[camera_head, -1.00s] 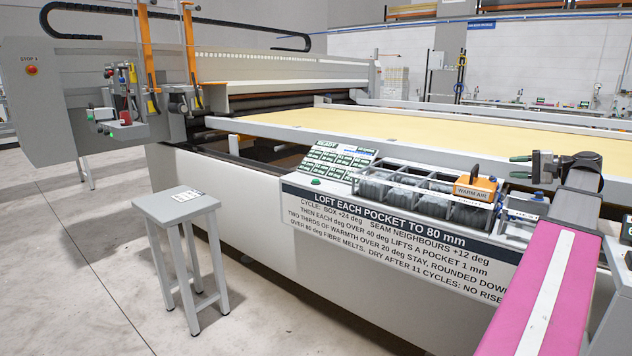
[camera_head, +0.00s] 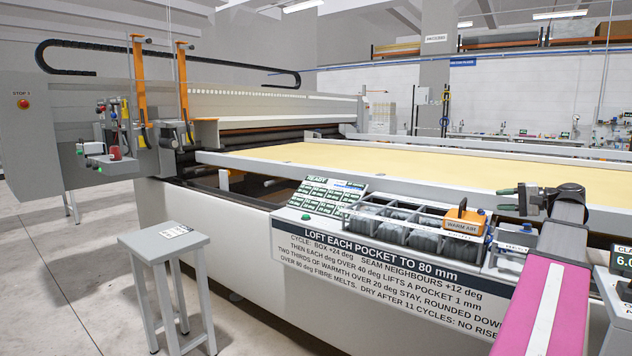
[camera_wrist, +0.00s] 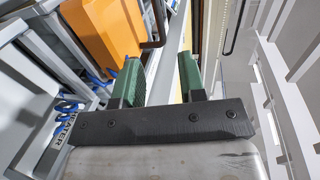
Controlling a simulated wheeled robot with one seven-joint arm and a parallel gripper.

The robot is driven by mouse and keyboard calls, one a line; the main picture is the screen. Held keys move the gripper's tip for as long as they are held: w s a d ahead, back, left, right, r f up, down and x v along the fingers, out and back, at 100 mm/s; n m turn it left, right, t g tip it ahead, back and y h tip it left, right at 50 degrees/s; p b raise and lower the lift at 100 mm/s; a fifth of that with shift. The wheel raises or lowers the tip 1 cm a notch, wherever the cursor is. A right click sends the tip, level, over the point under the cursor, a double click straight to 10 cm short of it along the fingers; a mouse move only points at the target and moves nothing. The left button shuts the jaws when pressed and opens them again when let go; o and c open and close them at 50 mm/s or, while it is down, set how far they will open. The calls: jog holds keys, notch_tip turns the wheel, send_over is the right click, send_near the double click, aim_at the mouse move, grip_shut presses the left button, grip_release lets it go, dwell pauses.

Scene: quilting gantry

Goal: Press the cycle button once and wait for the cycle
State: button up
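A small green button (camera_head: 305,217) sits on the sloped front panel, below a display (camera_head: 325,192) headed READY. I cannot read a cycle label on the button. Another green button (camera_head: 97,168) shows on the machine head at far left. My gripper (camera_head: 508,199) is to the right of the panel, above the rail and apart from both buttons. In the wrist view its two green fingers (camera_wrist: 158,80) stand apart with nothing between them. No button shows clearly in the wrist view.
A rack of grey pockets (camera_head: 400,230) and an orange warm-air box (camera_head: 465,217) lie between my gripper and the green panel button. A grey stool (camera_head: 150,245) stands at left. A red stop button (camera_head: 23,104) is at far left.

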grip_shut()
dwell(1.6)
